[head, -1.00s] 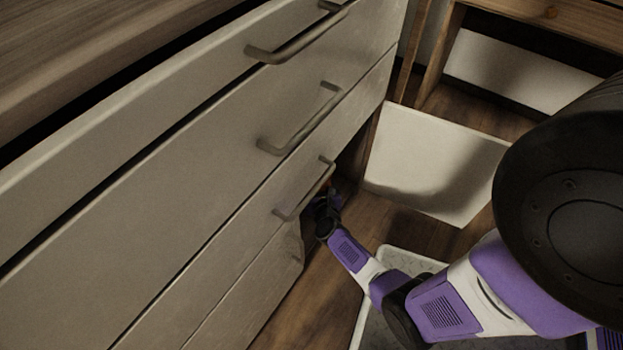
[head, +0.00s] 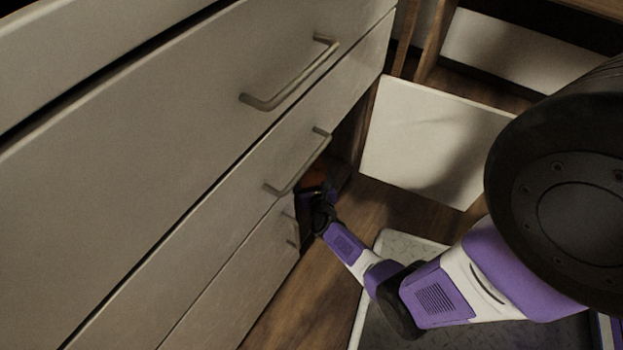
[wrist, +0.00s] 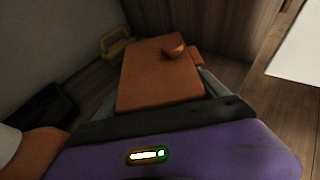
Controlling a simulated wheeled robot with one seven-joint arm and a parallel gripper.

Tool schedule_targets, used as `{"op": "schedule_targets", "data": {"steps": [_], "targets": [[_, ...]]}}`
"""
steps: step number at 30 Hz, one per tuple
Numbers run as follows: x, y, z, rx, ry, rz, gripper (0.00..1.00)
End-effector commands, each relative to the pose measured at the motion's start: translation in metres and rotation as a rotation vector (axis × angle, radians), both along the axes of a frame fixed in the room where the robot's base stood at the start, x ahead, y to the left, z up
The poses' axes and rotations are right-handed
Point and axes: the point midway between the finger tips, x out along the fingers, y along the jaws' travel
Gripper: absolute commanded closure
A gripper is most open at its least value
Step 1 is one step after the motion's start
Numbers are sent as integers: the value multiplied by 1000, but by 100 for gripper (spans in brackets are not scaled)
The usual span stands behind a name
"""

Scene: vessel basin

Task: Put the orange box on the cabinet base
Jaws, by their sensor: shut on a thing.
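The orange box (wrist: 155,75) fills the middle of the wrist view, directly in front of my gripper (wrist: 160,108), which is shut on it. A small round knob shows on the box's upper right part. In the head view a small orange patch of the box (head: 315,176) shows past my gripper (head: 320,192), low beside the drawer fronts and partly in shadow. The cabinet (head: 215,165) stands at the left with several pale drawer fronts. Its base is mostly hidden, and I cannot tell whether the box touches it.
A yellow handled object (wrist: 116,46) lies beyond the box at the left, near a dark item (wrist: 50,108). A pale open panel (head: 430,140) stands right of my gripper. Drawer handles (head: 298,165) stick out close above it. Wooden floor (head: 385,205) is clear below.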

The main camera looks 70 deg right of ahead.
Motion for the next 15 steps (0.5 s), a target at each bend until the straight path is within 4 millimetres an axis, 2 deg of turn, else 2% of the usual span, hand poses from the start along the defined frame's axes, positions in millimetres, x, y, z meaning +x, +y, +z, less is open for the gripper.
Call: {"op": "schedule_targets", "data": {"steps": [15], "targets": [[0,0,-5,-1,1,-1,60]]}}
